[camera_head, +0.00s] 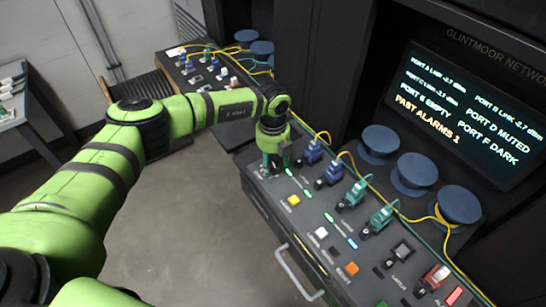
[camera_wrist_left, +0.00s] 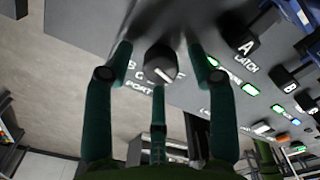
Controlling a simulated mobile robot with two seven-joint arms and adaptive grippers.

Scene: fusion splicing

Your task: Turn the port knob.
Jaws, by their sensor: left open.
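The port knob (camera_wrist_left: 160,64) is a dark round knob with a white pointer line, on the grey panel beside the printed word PORT, in the left wrist view. My left gripper (camera_head: 273,162) is open at the panel's near-left corner. In the left wrist view its dark green fingers are spread around the knob, two at the sides and one below. I cannot tell whether they touch it. In the head view the gripper hides the knob. My right gripper is not in view.
The console (camera_head: 300,220) carries lit buttons, keyed latches and plugged connectors with yellow cables. Blue round spools (camera_head: 414,172) stand behind it. A screen (camera_head: 463,118) reads port states, with E empty, D muted and F dark. Open floor lies left of the console.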

